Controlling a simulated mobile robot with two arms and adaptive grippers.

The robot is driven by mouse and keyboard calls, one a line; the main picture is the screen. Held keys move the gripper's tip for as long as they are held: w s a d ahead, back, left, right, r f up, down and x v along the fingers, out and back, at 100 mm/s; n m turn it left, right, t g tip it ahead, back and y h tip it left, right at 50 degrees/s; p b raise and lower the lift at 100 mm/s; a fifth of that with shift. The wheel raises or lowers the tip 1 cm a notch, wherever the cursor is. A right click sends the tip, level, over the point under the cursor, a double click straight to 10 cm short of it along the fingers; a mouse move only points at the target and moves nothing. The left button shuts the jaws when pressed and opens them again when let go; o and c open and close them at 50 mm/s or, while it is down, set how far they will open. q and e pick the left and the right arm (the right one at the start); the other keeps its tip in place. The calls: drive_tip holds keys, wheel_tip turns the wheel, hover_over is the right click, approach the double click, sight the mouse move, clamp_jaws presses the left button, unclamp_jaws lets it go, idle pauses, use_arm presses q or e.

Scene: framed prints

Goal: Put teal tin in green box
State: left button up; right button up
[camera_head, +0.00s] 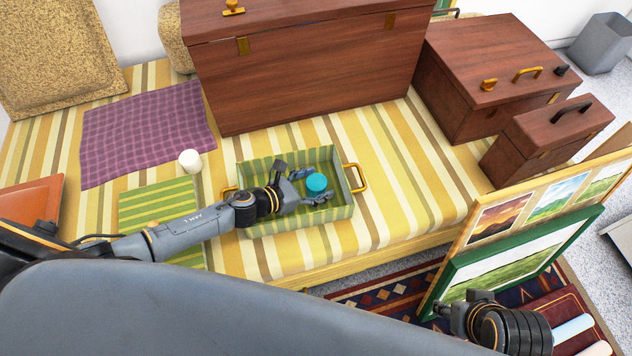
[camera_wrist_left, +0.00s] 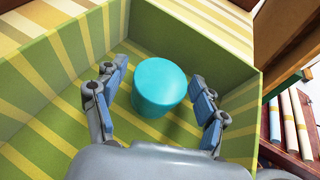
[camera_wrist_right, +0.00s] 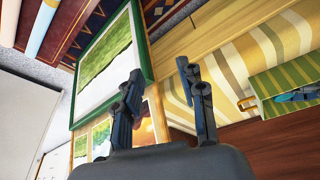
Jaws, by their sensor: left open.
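The teal tin (camera_head: 316,183) is a small round tin inside the green box (camera_head: 345,209), which has striped walls and gold handles. In the left wrist view the tin (camera_wrist_left: 160,86) stands between the spread fingers of my left gripper (camera_wrist_left: 160,100), with gaps on both sides. The green box (camera_wrist_left: 230,70) surrounds it there. In the head view my left gripper (camera_head: 308,186) reaches down into the box, open around the tin. My right gripper (camera_head: 462,308) is at the lower right, away from the box; in the right wrist view its fingers (camera_wrist_right: 160,90) are apart and empty.
A white cylinder (camera_head: 190,161), a purple cloth (camera_head: 150,130) and a green striped mat (camera_head: 150,205) lie left of the box. A large wooden chest (camera_head: 310,75) stands behind. Smaller wooden cases (camera_head: 490,75) stand to the right. Framed prints (camera_head: 520,255) lean near my right gripper.

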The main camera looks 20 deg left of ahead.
sight(312, 185)
use_arm(q)
drive_tip(key=shift+s+a+r, duration=0.1)
drive_tip(key=shift+s+r, duration=0.05)
drive_tip(key=shift+r, duration=0.1)
drive_tip(key=p+v, duration=0.1)
drive_tip(key=v, duration=0.2)
drive_tip(key=shift+v, duration=2.05)
use_arm(e)
drive_tip(key=shift+x, duration=1.1)
drive_tip(key=shift+w+r, duration=0.1)
drive_tip(key=shift+w, duration=0.05)
